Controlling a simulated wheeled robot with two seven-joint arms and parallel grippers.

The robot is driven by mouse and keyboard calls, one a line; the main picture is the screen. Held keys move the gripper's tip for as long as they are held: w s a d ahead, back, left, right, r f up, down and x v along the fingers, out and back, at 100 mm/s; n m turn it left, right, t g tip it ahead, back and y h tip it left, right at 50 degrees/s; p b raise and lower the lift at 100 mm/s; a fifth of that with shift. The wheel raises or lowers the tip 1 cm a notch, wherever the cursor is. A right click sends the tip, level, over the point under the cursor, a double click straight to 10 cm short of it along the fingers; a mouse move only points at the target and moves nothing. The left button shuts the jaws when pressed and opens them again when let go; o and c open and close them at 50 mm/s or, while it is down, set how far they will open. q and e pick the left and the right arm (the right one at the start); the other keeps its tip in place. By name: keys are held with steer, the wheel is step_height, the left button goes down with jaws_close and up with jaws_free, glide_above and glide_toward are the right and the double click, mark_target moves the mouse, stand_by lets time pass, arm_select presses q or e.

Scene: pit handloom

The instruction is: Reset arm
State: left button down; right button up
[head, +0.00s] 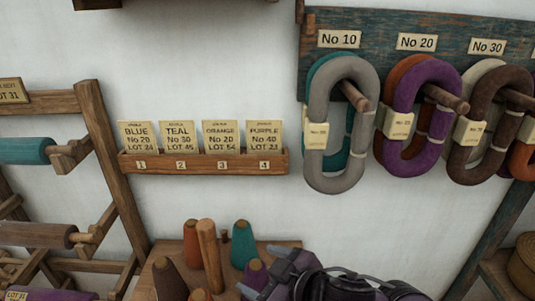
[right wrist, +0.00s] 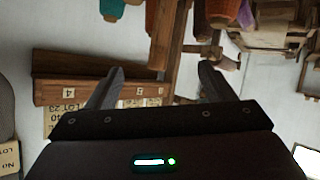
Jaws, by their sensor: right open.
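My right gripper (head: 268,272) is at the bottom middle of the head view, near the right end of a small wooden table (head: 150,286) with yarn cones. In the right wrist view its two fingers (right wrist: 161,72) stand apart with nothing held between them. The dark arm behind it runs off to the lower right. My left gripper is in neither view.
A wall card rack (head: 204,163) is above. Grey (head: 316,130) and purple (head: 401,143) hanks hang on pegs at right. A bobbin rack (head: 112,165) stands left.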

steer(key=s+d+f+m+g+h, duration=0.3)
steer(key=s+d+f+m+h, duration=0.25)
steer(key=d, duration=0.45)
steer(key=s+d+f+m+g+h, duration=0.25)
steer(key=s+d+f+m, duration=0.3)
steer(key=d+f, duration=0.4)
steer(key=s+f+n+g+b, duration=0.15)
steer(key=f+b, duration=0.25)
steer(key=f, duration=1.5)
steer(key=s+f+b, duration=0.3)
steer(key=f, duration=1.6)
steer(key=s+d+f+b, duration=0.2)
steer(key=s+f, duration=0.7)
steer(key=f, duration=0.1)
steer(key=s+d+f+g+h+b, duration=0.1)
steer(key=s+d+f+b, duration=0.1)
steer(key=s+f, duration=0.7)
step_height(320, 180, down, 3)
steer(key=shift+s+r+b, duration=0.15)
steer(key=shift+r+b, duration=0.05)
steer(key=shift+b, duration=0.3)
steer(key=shift+s+d, duration=0.1)
steer(key=shift+s, duration=0.15)
